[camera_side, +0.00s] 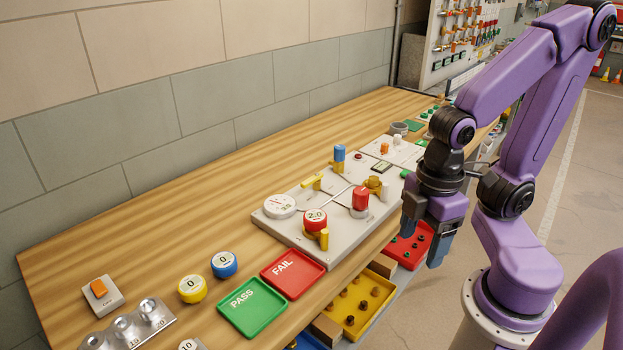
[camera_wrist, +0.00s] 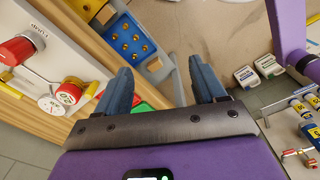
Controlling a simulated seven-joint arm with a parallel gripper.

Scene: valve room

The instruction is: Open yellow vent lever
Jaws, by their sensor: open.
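The yellow lever (camera_side: 312,181) is a short flat bar on a brass stem at the back of the grey valve board (camera_side: 275,228), on the wooden bench. In the wrist view a yellow bar (camera_wrist: 10,92), which looks like the same lever, is cut by the left edge. My gripper (camera_side: 425,230) hangs off the bench's front edge, right of the board and well apart from the lever. Its fingers (camera_wrist: 160,72) are spread with nothing between them. Nothing hides the lever in the side view.
Around the lever stand a round gauge (camera_side: 280,206), a red knob marked 2.0 (camera_side: 315,219), a red cylinder (camera_side: 361,197) and a blue-topped valve (camera_side: 339,153). Red FAIL (camera_side: 292,275) and green PASS (camera_side: 252,306) trays lie left of the board. The bench behind is clear.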

